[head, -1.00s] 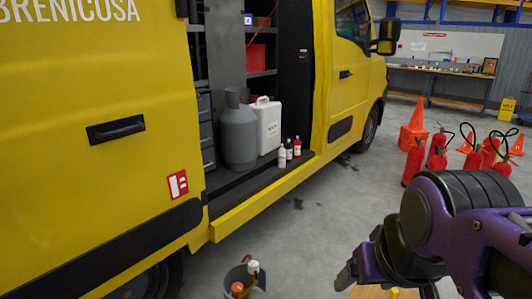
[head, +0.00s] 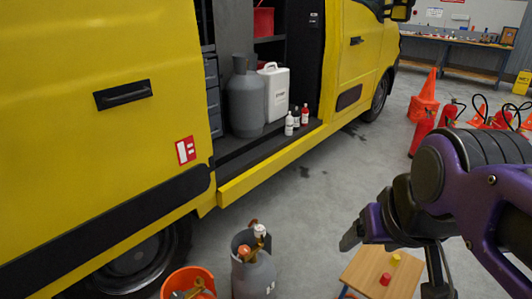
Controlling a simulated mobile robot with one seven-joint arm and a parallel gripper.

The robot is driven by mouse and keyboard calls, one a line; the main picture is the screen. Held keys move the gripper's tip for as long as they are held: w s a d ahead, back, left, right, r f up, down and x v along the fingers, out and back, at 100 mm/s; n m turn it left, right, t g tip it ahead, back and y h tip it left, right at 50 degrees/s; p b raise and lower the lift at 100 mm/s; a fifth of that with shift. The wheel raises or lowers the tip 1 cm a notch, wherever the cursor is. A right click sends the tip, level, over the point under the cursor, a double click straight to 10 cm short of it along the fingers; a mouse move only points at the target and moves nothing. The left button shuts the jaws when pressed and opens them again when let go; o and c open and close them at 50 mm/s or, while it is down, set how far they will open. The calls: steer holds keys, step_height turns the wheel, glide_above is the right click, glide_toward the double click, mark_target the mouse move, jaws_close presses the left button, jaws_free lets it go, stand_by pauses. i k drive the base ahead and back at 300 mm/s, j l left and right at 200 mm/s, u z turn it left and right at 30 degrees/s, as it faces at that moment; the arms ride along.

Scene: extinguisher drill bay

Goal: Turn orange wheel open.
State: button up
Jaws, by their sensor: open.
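A grey gas cylinder (head: 256,279) stands on the floor beside the van, near the bottom of the head view. On its top is a small orange wheel (head: 244,251), with a white-topped brass fitting (head: 260,231) beside it. How far the wheel is turned cannot be told. My gripper (head: 348,240) is to the right of the cylinder in the picture, apart from it and touching nothing visible. It is open and empty, seen from the side, with its fingers partly hidden by its own body.
An orange bucket (head: 188,284) with brass parts stands left of the cylinder. A small wooden table (head: 362,272) with a red and a yellow piece is below my arm. The yellow van (head: 70,150) fills the left. Red extinguishers (head: 422,132) stand at right. Floor between is clear.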

mark_target(244, 250)
steer(key=u, duration=0.65)
steer(key=i+l+u, duration=0.15)
steer(key=i, duration=0.25)
steer(key=i+l+u, duration=0.15)
steer(key=i+l, duration=0.25)
